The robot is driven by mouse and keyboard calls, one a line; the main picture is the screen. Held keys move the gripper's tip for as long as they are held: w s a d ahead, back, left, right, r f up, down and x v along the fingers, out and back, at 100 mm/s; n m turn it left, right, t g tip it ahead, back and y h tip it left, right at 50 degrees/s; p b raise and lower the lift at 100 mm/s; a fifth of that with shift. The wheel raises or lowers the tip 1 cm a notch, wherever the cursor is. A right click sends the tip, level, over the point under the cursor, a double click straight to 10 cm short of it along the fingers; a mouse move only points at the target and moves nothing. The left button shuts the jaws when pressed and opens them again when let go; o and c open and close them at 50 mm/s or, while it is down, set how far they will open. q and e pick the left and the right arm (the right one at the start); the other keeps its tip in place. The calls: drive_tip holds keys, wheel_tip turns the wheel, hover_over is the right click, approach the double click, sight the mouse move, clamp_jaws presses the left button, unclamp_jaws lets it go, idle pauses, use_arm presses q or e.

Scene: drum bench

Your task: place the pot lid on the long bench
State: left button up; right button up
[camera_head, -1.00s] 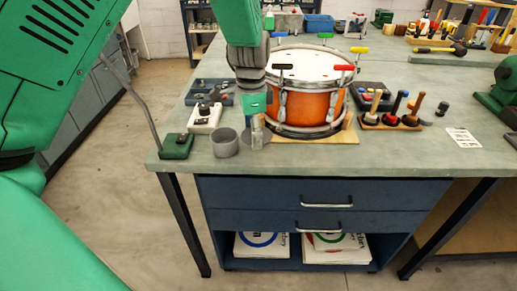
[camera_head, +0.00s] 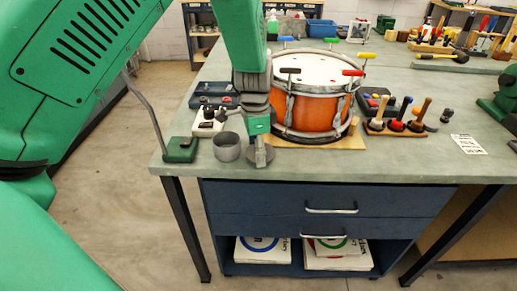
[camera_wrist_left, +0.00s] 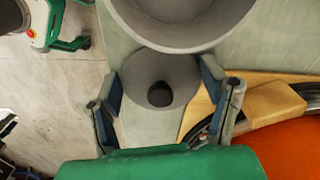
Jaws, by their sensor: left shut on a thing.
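The pot lid (camera_wrist_left: 150,70) is a small grey disc with a dark round knob, lying between the two fingers of my left gripper (camera_wrist_left: 160,83) in the left wrist view. In the head view the lid (camera_head: 261,158) shows below my left gripper (camera_head: 259,146), low at the bench's front. My left gripper is shut on it. Whether the lid touches the top is hard to tell. The long bench (camera_head: 330,169) has a grey-green top over blue drawers. My right gripper is not in view.
An open grey pot (camera_head: 227,147) stands just left of the lid; its rim fills the top of the wrist view. An orange drum (camera_head: 311,112) on a wooden board is close behind on the right. A green-based device (camera_head: 181,150) sits at the left corner.

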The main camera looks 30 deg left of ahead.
use_arm(q)
drive_tip(key=shift+s+f, duration=0.35)
drive_tip(key=o, duration=1)
drive_tip(key=shift+d, duration=0.2)
drive_tip(key=shift+o, duration=0.7)
drive_tip(key=shift+d, duration=0.3)
drive_tip(key=shift+w+d, duration=0.15)
drive_tip(key=shift+d, duration=0.1)
drive_tip(key=shift+a, duration=0.4)
drive_tip(key=shift+w+a+r, duration=0.1)
drive_tip(key=shift+r, duration=0.25)
wheel_tip(320, 180, up, 13)
drive_tip(key=p, duration=0.1)
drive_tip(key=shift+f+p, duration=0.15)
drive_tip(key=shift+p, duration=0.2)
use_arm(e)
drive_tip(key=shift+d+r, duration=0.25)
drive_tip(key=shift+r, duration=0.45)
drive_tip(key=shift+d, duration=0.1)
